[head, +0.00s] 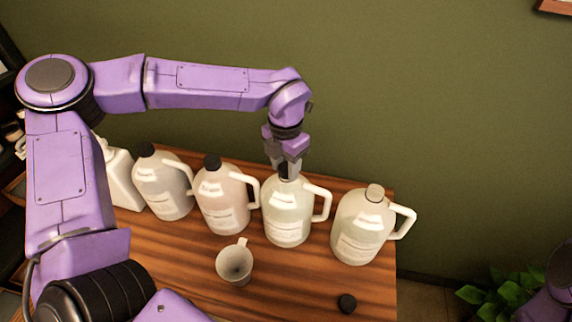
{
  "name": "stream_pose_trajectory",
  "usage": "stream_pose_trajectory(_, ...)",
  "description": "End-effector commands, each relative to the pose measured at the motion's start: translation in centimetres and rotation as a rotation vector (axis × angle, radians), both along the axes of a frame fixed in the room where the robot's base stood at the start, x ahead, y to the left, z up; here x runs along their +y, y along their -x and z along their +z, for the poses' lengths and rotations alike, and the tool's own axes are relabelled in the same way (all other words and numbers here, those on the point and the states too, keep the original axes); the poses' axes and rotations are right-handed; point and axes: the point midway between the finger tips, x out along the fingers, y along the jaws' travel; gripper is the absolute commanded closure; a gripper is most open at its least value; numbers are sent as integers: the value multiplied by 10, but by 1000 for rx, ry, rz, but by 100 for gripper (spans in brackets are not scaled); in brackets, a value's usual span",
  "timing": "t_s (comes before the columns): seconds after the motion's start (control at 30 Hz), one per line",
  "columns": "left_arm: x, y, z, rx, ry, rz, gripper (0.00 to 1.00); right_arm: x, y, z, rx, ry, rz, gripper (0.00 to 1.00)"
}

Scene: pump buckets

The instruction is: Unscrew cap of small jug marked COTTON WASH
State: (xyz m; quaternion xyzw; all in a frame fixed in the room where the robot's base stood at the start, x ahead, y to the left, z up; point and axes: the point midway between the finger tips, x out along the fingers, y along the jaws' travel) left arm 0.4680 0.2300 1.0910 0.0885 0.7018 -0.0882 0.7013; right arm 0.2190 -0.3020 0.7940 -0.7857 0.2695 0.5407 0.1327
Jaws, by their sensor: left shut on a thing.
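A row of small handled jugs stands on the wooden table. Their labels are too small to read, so I cannot tell which is marked COTTON WASH. My left gripper (285,168) points down from above and is shut on the black cap (283,171) of the pale green jug (287,215). The fingers partly hide this cap. The jug stands upright with its handle to the right. My right gripper is not in view.
A grey jug (164,187) and a pinkish jug (223,201), both black-capped, stand left. A jug (361,228) without a black cap stands right. A loose black cap (347,303) and a cup (234,264) are in front. A white container (122,183) stands far left.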

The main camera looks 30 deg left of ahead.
Motion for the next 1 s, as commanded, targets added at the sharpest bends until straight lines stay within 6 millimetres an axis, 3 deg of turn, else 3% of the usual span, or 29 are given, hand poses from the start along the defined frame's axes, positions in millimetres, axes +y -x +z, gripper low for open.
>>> stream_pose_trajectory(0.53,0,0,19,-1,0,-1,92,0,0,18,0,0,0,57)
stream_pose_trajectory(0.77,0,0,41,-1,0,-1,92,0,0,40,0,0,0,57)
stream_pose_trajectory(1.0,0,0,56,-2,0,-1,92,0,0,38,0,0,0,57)
